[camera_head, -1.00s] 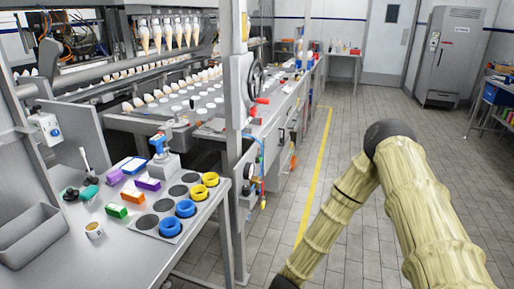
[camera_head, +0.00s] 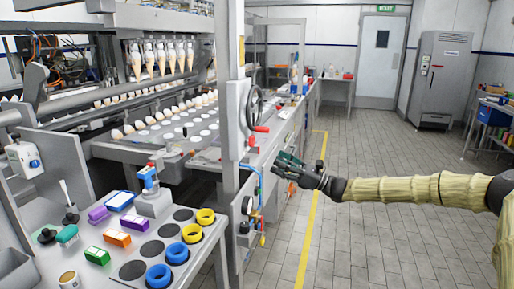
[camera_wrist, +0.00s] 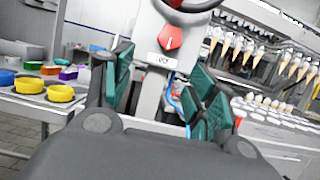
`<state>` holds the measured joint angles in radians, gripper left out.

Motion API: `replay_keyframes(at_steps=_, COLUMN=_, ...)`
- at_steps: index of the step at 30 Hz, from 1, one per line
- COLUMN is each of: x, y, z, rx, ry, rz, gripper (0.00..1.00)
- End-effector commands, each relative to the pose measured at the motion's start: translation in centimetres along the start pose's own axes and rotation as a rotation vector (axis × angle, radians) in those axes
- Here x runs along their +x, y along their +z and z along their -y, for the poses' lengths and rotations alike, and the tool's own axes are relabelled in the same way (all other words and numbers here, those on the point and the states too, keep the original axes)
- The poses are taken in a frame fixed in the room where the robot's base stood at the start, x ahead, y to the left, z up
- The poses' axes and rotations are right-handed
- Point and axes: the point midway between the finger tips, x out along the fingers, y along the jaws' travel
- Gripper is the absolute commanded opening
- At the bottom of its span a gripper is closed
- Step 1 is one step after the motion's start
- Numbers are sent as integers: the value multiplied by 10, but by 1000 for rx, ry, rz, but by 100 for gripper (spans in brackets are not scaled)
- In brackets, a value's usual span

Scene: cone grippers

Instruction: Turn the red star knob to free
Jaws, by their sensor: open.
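The red knob (camera_wrist: 171,38) is on the grey column in the wrist view, with a white mark on its face. A small white label (camera_wrist: 162,61) with dark lettering is just below it, too small to read surely. In the head view the knob (camera_head: 251,141) is a small red spot on the column below the handwheel. My gripper (camera_head: 281,165) is open and empty, to the right of the column and a little lower than the knob. In the wrist view its green-padded fingers (camera_wrist: 161,65) stand apart, with the knob ahead between and above their tips.
Hoses and valves (camera_head: 261,215) hang below on the column. The bench at left holds yellow rings (camera_head: 205,216), blue rings (camera_head: 178,253) and coloured boxes. The tiled floor at right is free.

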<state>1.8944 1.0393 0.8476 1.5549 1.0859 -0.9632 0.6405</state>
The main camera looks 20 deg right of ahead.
Motion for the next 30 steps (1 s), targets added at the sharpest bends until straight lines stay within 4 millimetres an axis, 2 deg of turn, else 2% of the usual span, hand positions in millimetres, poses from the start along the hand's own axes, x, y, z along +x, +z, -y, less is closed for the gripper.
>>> replay_keyframes(at_steps=3, x=-4, y=17, z=9, rx=-1, ry=-10, rz=38, gripper=58)
replay_keyframes(at_steps=7, x=5, y=20, z=10, rx=1, ry=-10, rz=45, gripper=58)
replay_keyframes(at_steps=21, x=76, y=22, z=10, rx=1, ry=-11, rz=42, gripper=58)
replay_keyframes(at_steps=30, x=99, y=23, z=12, rx=0, ry=-13, rz=41, gripper=58)
